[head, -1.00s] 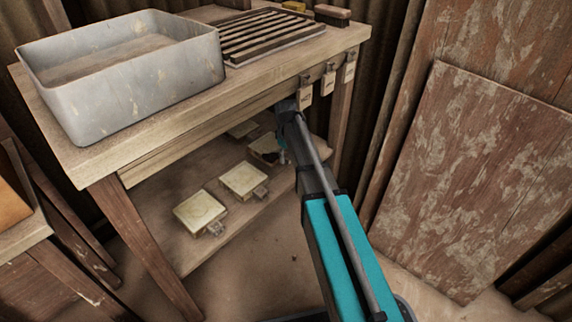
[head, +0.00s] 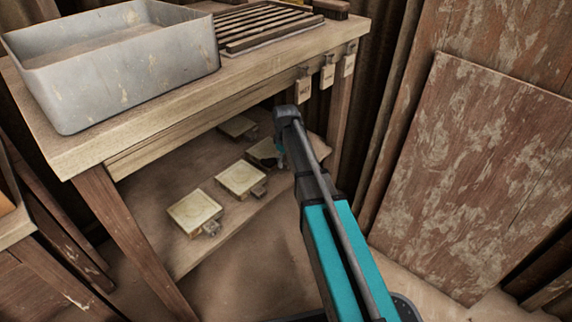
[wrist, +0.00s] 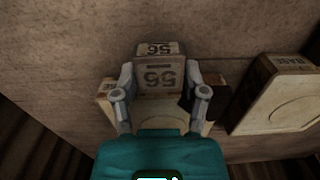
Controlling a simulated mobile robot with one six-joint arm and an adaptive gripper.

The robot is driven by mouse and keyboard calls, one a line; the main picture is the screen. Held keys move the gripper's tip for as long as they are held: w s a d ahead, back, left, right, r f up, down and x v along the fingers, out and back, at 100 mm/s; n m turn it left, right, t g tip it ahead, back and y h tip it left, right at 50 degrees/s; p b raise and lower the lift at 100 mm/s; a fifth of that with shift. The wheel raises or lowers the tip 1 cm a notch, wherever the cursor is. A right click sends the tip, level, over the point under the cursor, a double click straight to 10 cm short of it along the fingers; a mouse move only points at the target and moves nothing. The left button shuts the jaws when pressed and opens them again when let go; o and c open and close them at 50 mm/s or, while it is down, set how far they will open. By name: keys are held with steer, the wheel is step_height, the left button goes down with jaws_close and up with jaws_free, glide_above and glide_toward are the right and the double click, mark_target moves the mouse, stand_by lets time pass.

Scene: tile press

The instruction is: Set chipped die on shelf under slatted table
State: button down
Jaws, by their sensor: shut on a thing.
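The slatted table (head: 130,125) has a low shelf (head: 160,185) beneath its top. My gripper (wrist: 160,82) is shut on the tab of a die (wrist: 158,80) in the wrist view; the tab carries a stamped number that appears upside down. A tan plate shows behind the fingers, with a dark patch at its right side that may be a chip. In the head view the die (head: 262,152) is at the shelf's right part, partly hidden by my arm. I cannot tell whether it rests on the shelf or hovers just above it.
Two pale square dies (head: 194,212) and (head: 240,179) lie along the shelf's front, and another (head: 238,127) lies farther back. A labelled die (wrist: 280,92) is close right in the wrist view. A grey metal tray (head: 115,65) and slatted rack (head: 262,25) stand on top.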

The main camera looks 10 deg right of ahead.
steer(key=shift+c, duration=0.6)
jaws_free()
steer(key=shift+r, duration=0.15)
step_height(320, 180, up, 7)
steer(key=p, duration=0.7)
steer(key=shift+p, duration=0.3)
steer(key=shift+r, duration=0.1)
stand_by(0.3)
steer(key=s+m, duration=0.7)
steer(key=s, duration=1.6)
steer(key=shift+s+a, duration=0.3)
steer(key=shift+a, duration=0.05)
